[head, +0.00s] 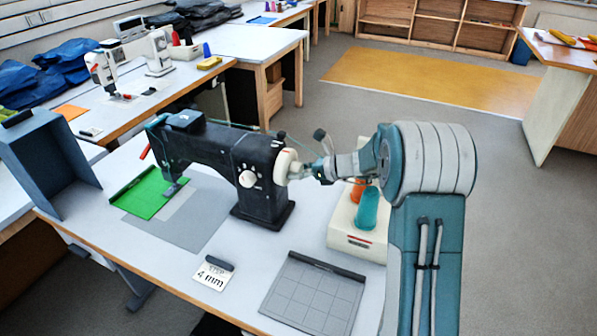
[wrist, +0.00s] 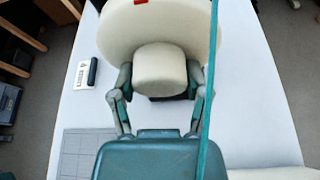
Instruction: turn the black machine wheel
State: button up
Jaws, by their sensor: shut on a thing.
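The black sewing machine (head: 215,150) stands on the white table. Its handwheel (head: 286,162) is cream, not black, and sits on the machine's right end. In the wrist view the wheel (wrist: 112,35) is a wide cream disc with a smaller round hub (wrist: 160,72) facing me. A red mark (wrist: 141,2) shows on the wheel at the top edge. My gripper (head: 303,171) reaches the wheel from the right. In the wrist view its two fingers (wrist: 160,82) stand on either side of the hub and are shut on it.
A cream thread stand (head: 352,243) with orange and teal spools stands close below my arm. A grey gridded mat (head: 312,295) and a "4 mm" card (head: 213,274) lie in front. Green cloth (head: 142,193) lies under the needle end. A blue-grey bin (head: 45,165) stands at left.

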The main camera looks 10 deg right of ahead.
jog(key=shift+w, duration=0.1)
jog(key=o, duration=1.1)
jog(key=shift+w+a, duration=0.1)
jog(key=shift+o, duration=0.2)
jog(key=shift+a, duration=0.1)
jog(key=v, duration=1.2)
